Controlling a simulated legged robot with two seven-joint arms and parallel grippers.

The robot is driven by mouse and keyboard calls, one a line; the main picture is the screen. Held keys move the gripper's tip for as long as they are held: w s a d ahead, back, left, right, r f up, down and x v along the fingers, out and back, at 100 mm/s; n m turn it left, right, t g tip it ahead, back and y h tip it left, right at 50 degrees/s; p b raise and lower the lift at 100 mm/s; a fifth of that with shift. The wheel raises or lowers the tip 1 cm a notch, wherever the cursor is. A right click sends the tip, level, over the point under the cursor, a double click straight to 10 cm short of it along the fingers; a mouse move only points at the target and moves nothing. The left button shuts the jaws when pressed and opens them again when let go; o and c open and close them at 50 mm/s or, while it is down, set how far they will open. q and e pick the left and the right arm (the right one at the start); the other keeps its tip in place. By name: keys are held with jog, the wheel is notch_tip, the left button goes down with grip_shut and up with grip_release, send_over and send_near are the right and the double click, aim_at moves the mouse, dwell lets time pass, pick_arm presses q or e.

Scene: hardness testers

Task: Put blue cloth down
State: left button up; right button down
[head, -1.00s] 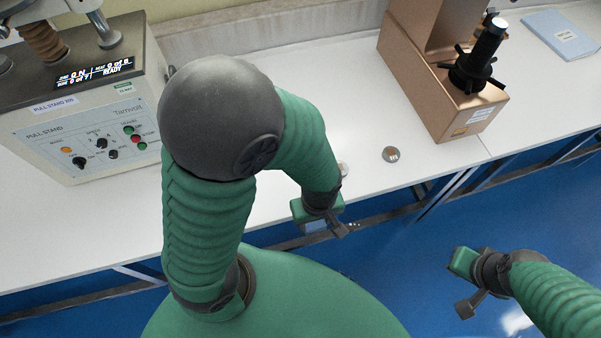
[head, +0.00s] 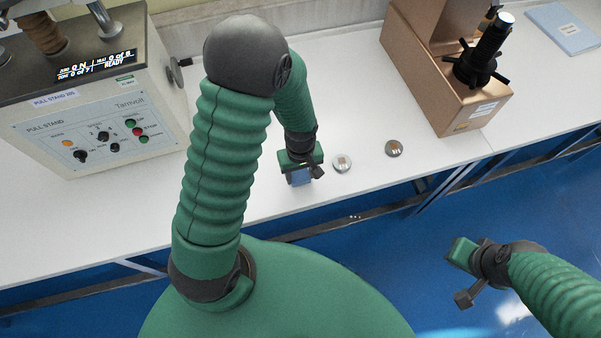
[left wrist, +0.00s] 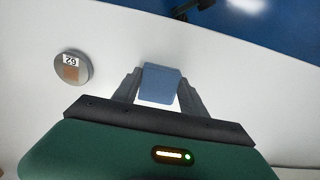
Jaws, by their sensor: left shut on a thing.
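The blue cloth (head: 301,177) is a small folded piece in my left gripper (head: 304,173), above the white bench near its front edge. In the left wrist view the cloth (left wrist: 160,84) sits between the two grey fingers, which are shut on it. I cannot tell whether it touches the bench. My right gripper (head: 468,279) is over the blue floor at the right, away from the bench; its jaw opening is not clear.
A round metal disc (head: 341,163) lies just right of my left gripper, and a second disc (head: 394,148) farther right. The pull stand (head: 95,125) is at left, a copper-coloured tester (head: 440,95) at right. The bench (head: 240,260) is clear along its front left.

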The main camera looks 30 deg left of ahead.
aim_at(300, 177)
pick_arm(q)
jog(key=shift+a+f, duration=0.15)
jog(key=o, duration=1.2)
jog(key=shift+s, duration=0.1)
jog(key=shift+d, duration=0.2)
jog(key=shift+r, duration=0.3)
notch_tip(300, 177, up, 12)
jog(key=f+p, duration=0.1)
jog(key=p, duration=0.1)
jog(key=s+d+m+t, duration=0.1)
jog(key=m, duration=0.2)
jog(key=s+d+r+m, duration=0.1)
jog(key=m, duration=0.2)
jog(key=s+d+r+m+t, duration=0.1)
jog(key=m, duration=0.3)
jog(key=shift+s+d+r+t, duration=0.2)
jog(key=shift+s+d+t, duration=0.1)
